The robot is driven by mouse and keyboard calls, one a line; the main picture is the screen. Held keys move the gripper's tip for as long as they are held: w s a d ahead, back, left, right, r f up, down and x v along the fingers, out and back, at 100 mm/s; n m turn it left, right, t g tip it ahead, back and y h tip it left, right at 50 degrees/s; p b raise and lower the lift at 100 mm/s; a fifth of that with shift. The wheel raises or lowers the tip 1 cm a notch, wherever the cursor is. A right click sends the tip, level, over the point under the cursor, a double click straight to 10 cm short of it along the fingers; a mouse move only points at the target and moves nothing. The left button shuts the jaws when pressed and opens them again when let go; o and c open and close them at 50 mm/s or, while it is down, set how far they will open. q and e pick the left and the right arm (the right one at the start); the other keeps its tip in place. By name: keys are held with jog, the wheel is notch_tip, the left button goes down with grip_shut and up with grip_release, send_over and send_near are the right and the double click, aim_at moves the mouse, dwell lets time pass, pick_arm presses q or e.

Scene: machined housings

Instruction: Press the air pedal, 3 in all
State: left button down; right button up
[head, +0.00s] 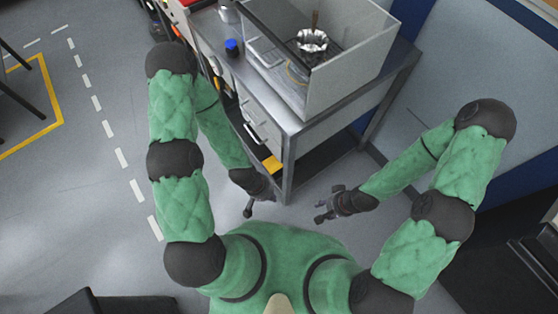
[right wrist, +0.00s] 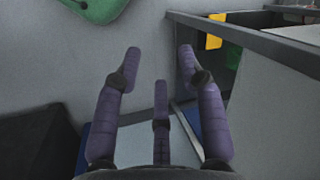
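I cannot pick out the air pedal for certain in either view. A small yellow-orange item (head: 272,165) shows low at the workbench's near side, by the lower shelf; yellow and orange patches also show near the bench in the right wrist view (right wrist: 215,32). My left gripper (head: 249,210) hangs in front of the bench's near corner, with its fingers too small to judge. My right gripper (head: 321,212) is to the right of that corner, apart from the bench. In the right wrist view its purple fingers (right wrist: 160,75) are spread with nothing between them.
The grey workbench (head: 292,125) has drawers and a clear-walled enclosure (head: 345,80) with a metal part (head: 312,41) inside. A blue-capped item (head: 232,47) stands on its top. Blue-grey panels (head: 480,60) stand at the right. Grey floor (head: 90,215) is open at the left.

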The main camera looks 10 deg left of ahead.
dwell(0.5)
grip_shut()
dwell(1.1)
